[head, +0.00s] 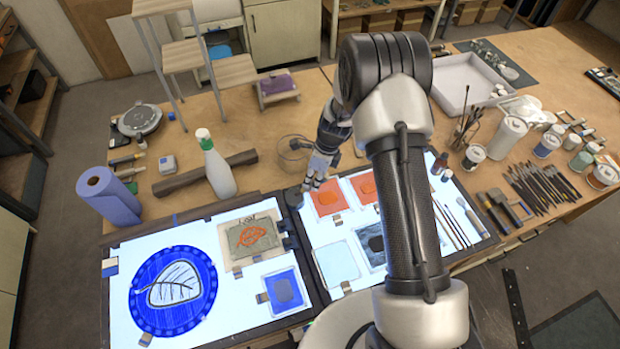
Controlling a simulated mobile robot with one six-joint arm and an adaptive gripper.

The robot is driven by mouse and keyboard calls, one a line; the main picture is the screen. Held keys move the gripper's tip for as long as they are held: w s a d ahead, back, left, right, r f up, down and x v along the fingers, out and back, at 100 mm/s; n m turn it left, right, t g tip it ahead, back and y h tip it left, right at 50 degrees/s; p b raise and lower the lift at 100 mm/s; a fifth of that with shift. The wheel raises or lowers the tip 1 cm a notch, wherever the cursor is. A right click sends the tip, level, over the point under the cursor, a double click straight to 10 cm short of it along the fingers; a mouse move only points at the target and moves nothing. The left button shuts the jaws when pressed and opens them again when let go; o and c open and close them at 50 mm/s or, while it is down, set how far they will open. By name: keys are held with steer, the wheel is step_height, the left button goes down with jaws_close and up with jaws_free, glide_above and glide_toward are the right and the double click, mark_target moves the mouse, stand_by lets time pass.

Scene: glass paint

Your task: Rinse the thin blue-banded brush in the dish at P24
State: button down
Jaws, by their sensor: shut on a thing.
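My gripper (312,180) is low over the top left corner of the right light panel, fingers pointing down. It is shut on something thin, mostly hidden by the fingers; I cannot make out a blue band. A small dark round dish-like thing (293,198) sits just left of the fingertips, between the two panels. I cannot read any P24 mark. Several thin brushes (447,222) lie on the right panel's right side.
Lit panels with glass pieces (338,262) and a blue leaf disc (172,291) fill the front. Jars (507,138) and many brushes crowd the right. My arm hides the centre.

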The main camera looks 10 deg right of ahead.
steer(key=shift+s+d+r, duration=0.1)
steer(key=shift+d+r, duration=0.05)
steer(key=shift+r, duration=0.2)
steer(key=shift+a+p+v, duration=0.2)
steer(key=shift+p+v, duration=0.6)
steer(key=shift+v, duration=0.3)
steer(key=shift+a+p+v, duration=0.25)
steer(key=shift+p+v, duration=0.55)
steer(key=shift+v, duration=0.25)
steer(key=shift+r, duration=0.15)
